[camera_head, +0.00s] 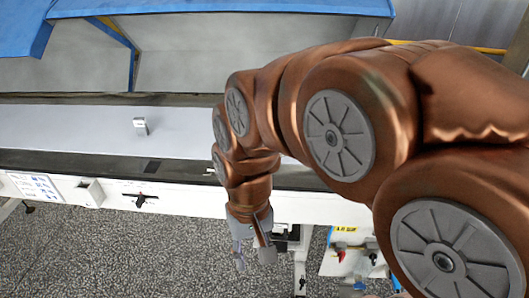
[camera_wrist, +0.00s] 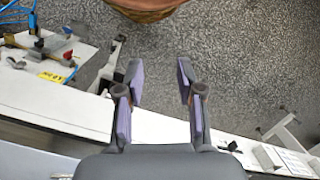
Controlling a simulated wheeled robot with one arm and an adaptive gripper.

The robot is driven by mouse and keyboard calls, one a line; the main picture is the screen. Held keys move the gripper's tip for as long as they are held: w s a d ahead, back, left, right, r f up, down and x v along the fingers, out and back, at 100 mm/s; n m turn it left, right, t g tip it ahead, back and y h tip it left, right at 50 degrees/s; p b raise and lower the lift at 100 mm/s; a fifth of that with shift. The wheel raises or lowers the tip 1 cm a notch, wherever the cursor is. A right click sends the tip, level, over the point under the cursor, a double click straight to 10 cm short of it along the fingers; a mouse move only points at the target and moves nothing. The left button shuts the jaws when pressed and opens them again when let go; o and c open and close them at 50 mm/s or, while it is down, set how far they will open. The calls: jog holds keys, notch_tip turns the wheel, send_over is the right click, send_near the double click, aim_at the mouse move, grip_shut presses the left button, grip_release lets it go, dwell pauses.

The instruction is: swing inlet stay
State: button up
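My gripper (camera_head: 254,256) hangs at the front side of the long white machine, fingers pointing down. In the wrist view my gripper (camera_wrist: 159,82) is open, its two fingers wide apart with only speckled floor seen between them. No part can be clearly made out as the inlet stay. A black fitting (camera_head: 289,238) on a white leg stands just right of my gripper, partly hidden by it. A small lever with a dark knob (camera_head: 140,200) sits on the white front panel, left of my gripper. I cannot tell whether either belongs to the stay.
A pale belt (camera_head: 60,125) runs along the machine, with a small metal block (camera_head: 140,124) on it. A blue-edged hood (camera_head: 230,8) is above. A white panel (camera_head: 350,262) with red and blue fittings and a yellow label is at lower right. Speckled floor (camera_head: 130,255) lies open in front.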

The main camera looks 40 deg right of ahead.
jog(key=w+d+r+m+t+y, duration=0.1)
jog(key=w+d+r+m+y, duration=0.15)
jog(key=w+m, duration=0.45)
jog(key=w+d+m+t, duration=0.2)
jog(key=w+d+m, duration=0.5)
jog(key=d, duration=0.4)
jog(key=w+d+m+t, duration=0.2)
jog(key=w+d+m, duration=0.2)
jog(key=w+d, duration=0.6)
jog(key=shift+s+p+x, duration=0.2)
jog(key=shift+p+x, duration=0.35)
jog(key=shift+x, duration=1.1)
jog(key=shift+s+p+x, duration=0.2)
jog(key=shift+p+x, duration=0.3)
jog(key=shift+x, duration=1.15)
jog(key=shift+f, duration=0.15)
jog(key=shift+c, duration=0.3)
grip_shut()
